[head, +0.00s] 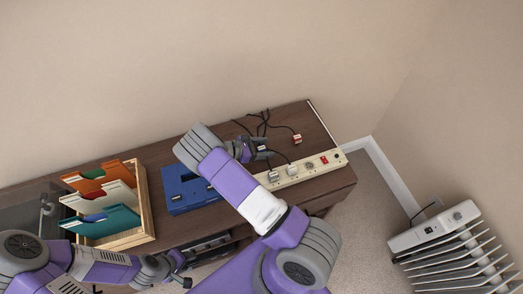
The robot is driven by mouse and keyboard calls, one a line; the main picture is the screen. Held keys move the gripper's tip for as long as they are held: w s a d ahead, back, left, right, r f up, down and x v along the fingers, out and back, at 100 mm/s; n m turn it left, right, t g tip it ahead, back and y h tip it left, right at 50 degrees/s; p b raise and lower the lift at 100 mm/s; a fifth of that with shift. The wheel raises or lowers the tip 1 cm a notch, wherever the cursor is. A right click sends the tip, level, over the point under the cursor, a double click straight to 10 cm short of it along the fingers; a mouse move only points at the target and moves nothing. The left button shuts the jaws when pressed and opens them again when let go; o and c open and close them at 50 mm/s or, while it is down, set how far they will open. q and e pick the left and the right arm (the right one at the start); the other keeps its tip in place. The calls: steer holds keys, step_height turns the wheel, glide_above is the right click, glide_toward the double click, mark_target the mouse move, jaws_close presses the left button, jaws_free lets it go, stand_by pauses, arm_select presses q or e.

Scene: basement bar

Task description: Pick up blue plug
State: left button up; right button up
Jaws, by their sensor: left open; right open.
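I cannot make out a clearly blue plug; one may be hidden at my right gripper. My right gripper (260,149) is open over the table behind the power strip, with a small pale and dark piece, perhaps a plug, at its fingers. I cannot tell whether they touch it. A plug with red and white parts (297,139) lies at the end of a black cable to its right. The cream power strip (318,167) has a red switch and pale plugs (273,176) standing at its left part. My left gripper (181,277) is open and empty in front of the table, low in the view.
The dark wooden table (312,122) stands against the beige wall. A blue box-like object (179,178) and a wooden crate (147,203) of coloured folders are left of my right arm. Black cables (263,121) loop at the back. A white radiator (440,231) stands on the floor at right.

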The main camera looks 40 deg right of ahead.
steer(key=shift+s+d+f, duration=0.15)
steer(key=shift+d+f, duration=0.05)
steer(key=shift+d, duration=0.3)
steer(key=c, duration=1)
